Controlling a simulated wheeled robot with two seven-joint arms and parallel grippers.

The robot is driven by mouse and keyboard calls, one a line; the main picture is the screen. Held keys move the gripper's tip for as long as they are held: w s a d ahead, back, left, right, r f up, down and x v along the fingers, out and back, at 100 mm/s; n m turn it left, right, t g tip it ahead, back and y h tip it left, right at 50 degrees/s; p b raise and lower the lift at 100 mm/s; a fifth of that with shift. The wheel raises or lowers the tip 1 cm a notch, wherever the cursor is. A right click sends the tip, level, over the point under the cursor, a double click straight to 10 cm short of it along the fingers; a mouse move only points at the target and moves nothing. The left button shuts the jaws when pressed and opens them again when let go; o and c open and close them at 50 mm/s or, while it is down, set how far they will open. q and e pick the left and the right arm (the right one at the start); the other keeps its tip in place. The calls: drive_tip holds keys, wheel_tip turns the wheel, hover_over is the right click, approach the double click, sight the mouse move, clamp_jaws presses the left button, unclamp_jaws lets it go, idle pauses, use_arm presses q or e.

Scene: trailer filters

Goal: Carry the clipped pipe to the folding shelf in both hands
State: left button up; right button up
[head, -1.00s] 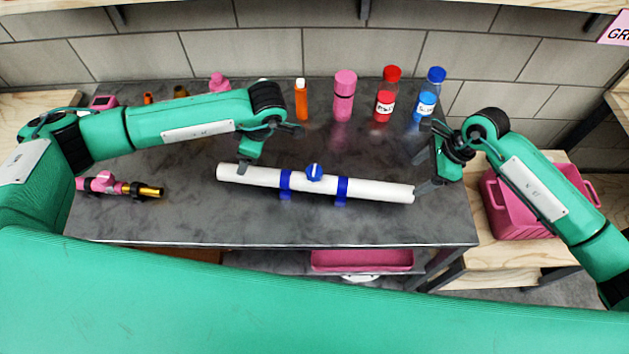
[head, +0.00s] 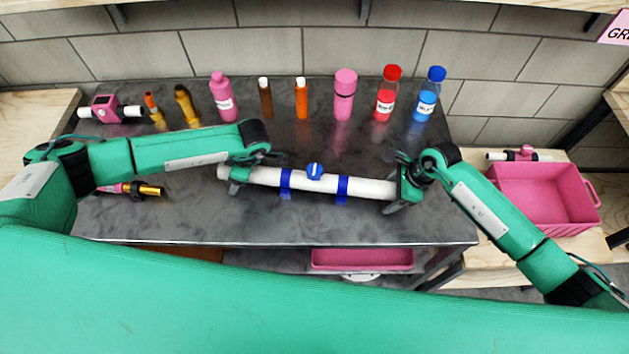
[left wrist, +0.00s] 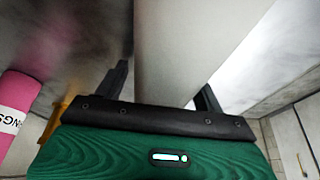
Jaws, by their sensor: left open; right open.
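The clipped pipe (head: 322,183) is a white tube with two blue clips (head: 342,187) and a blue knob (head: 315,170). It lies across the dark worktop (head: 290,226). My left gripper (head: 238,180) is open at the pipe's left end. In the left wrist view the pipe (left wrist: 180,50) runs between its two spread fingers (left wrist: 160,92). My right gripper (head: 398,200) is open at the pipe's right end and covers that end. Whether its fingers touch the pipe I cannot tell. I cannot tell which surface is the folding shelf.
Several bottles stand along the back, among them a pink one (head: 344,96), a red one (head: 386,94) and a blue one (head: 428,95). A pink-and-gold fitting (head: 140,190) lies at left. A pink bin (head: 540,205) stands on wood at right. The worktop's front is clear.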

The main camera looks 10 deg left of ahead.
sight(392, 186)
use_arm(q)
drive_tip(key=c, duration=1.5)
use_arm(e)
drive_tip(key=c, duration=1.5)
use_arm(q)
drive_tip(key=shift+o, duration=0.2)
use_arm(e)
drive_tip(key=shift+o, duration=0.2)
use_arm(q)
drive_tip(key=shift+r, duration=0.15)
use_arm(e)
drive_tip(key=shift+r, duration=0.2)
